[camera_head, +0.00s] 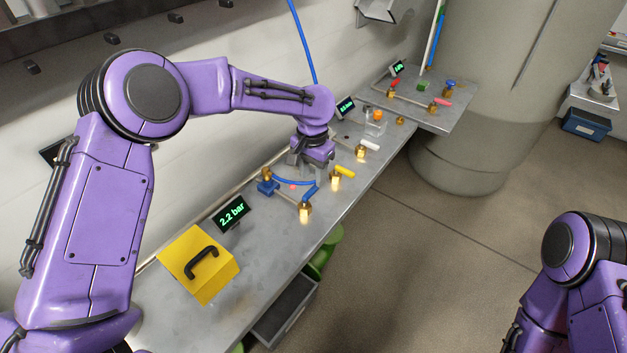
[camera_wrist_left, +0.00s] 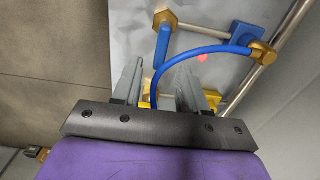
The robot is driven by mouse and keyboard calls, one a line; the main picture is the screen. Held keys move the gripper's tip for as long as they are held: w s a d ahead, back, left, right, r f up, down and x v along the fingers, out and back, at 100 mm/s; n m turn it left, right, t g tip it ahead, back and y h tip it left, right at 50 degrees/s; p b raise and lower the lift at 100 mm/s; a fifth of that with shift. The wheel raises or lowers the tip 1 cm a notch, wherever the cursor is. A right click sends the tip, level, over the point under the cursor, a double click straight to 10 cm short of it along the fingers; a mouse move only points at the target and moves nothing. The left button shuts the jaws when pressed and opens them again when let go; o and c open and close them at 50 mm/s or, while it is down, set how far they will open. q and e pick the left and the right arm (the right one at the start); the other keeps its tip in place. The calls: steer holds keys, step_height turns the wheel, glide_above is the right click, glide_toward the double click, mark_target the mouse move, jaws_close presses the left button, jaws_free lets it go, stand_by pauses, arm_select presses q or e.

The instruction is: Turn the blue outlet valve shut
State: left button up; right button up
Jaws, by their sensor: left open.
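A brass valve (camera_head: 305,212) with a blue lever (camera_head: 310,192) stands near the bench's front edge. In the left wrist view the brass hexagonal part (camera_wrist_left: 166,18) is at the top, with the blue lever (camera_wrist_left: 162,45) extending down from it. A blue block (camera_head: 266,187) sits at the other end of a pipe. A blue hose (camera_wrist_left: 195,55) curves from beside that block (camera_wrist_left: 246,32) to between my fingers in the picture; contact is unclear. My left gripper (camera_head: 302,160) is open just beyond the blue lever, its fingers (camera_wrist_left: 160,75) apart. My right gripper is out of view.
A display (camera_head: 231,214) reads 2.2 bar beside a yellow box (camera_head: 185,258) with a black handle. A yellow-lever valve (camera_head: 335,182) and a white-lever valve (camera_head: 361,152) stand farther along the bench. A column (camera_head: 480,110) stands at the bench's far end.

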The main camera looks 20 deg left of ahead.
mark_target(313, 188)
arm_select(q)
steer(key=f, duration=0.2)
steer(key=w+f, duration=0.1)
steer(key=f, duration=0.1)
steer(key=shift+f, duration=0.25)
steer(key=shift+s+f, duration=0.1)
steer(key=shift+s, duration=0.2)
jaws_close()
